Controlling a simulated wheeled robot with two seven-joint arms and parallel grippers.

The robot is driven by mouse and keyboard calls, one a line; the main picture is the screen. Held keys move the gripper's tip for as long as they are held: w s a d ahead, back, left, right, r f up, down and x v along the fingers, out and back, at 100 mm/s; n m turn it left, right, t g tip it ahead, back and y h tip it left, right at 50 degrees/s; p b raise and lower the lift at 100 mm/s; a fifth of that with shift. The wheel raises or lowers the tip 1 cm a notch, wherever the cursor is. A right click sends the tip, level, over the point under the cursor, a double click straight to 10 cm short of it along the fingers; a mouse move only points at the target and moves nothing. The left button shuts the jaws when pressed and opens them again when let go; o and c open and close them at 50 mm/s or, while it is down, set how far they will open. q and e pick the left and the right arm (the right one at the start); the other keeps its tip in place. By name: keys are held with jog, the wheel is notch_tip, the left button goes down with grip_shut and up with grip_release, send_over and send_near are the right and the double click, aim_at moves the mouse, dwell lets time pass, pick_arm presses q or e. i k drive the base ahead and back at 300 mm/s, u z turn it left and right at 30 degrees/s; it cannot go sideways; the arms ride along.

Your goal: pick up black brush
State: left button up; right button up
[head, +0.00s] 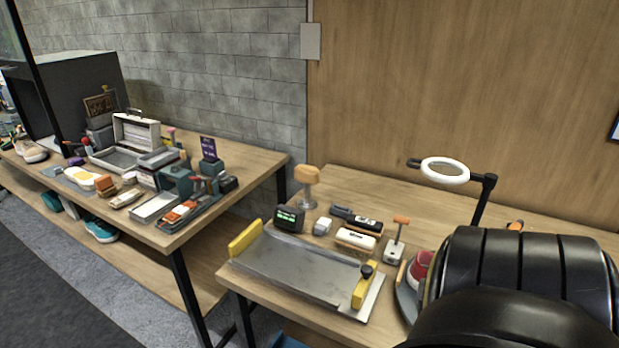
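A dark, long object (367,225) with a small white label lies on the right-hand table, behind a white block-like brush (356,239). It looks like the black brush, but its bristles cannot be made out. Another small dark piece (341,212) lies at its left end; I cannot tell whether the two are joined. Neither of my grippers is in view. A large black ribbed form, probably my own arm, fills the lower right and hides that part of the table.
A grey metal tray (300,262) with yellow clamps lies along the table's front. A dark display box (289,218), an orange-topped stand (307,185), an orange-handled tool (397,240) and a white ring lamp (445,171) stand nearby. A cluttered second table (255,160) is left.

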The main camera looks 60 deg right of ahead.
aim_at(362, 226)
jog(key=z, duration=0.6)
jog(key=i, duration=1.15)
jog(key=z, duration=1.15)
